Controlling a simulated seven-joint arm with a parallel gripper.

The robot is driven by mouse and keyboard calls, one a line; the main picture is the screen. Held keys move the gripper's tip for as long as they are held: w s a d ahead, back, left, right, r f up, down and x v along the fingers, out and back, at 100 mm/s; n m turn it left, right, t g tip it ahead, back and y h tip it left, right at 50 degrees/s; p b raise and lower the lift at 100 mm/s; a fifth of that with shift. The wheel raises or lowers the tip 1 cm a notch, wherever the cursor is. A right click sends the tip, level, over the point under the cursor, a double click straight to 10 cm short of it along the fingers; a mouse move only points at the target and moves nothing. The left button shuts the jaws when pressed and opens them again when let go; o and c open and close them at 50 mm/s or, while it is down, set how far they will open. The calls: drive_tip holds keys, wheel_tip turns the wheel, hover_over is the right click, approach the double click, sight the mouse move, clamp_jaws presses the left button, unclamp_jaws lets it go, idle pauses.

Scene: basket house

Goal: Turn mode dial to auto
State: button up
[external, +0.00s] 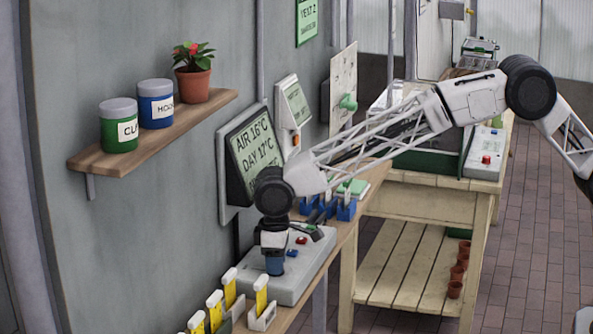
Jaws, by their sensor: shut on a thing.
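A grey control box (312,262) lies on the bench below the wall display. My gripper (274,252) points down over its near left part, shut on a dark blue, round piece (275,267) that looks like the mode dial. The piece's top and any pointer are hidden by the gripper, and no mode labels are legible. A small blue button (292,253) and a red button (302,240) sit on the box just right of my gripper.
Yellow-and-white tags in holders (262,300) stand close in front of the box. Blue holders (346,210) stand behind it. The wall display (256,143) is just behind my wrist. A shelf (150,135) with two cans and a potted plant juts out at left.

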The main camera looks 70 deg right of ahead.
drive_tip(key=shift+r+n, duration=0.1)
drive_tip(key=shift+n, duration=0.8)
drive_tip(key=o, duration=0.9)
drive_tip(key=shift+r, duration=3.85)
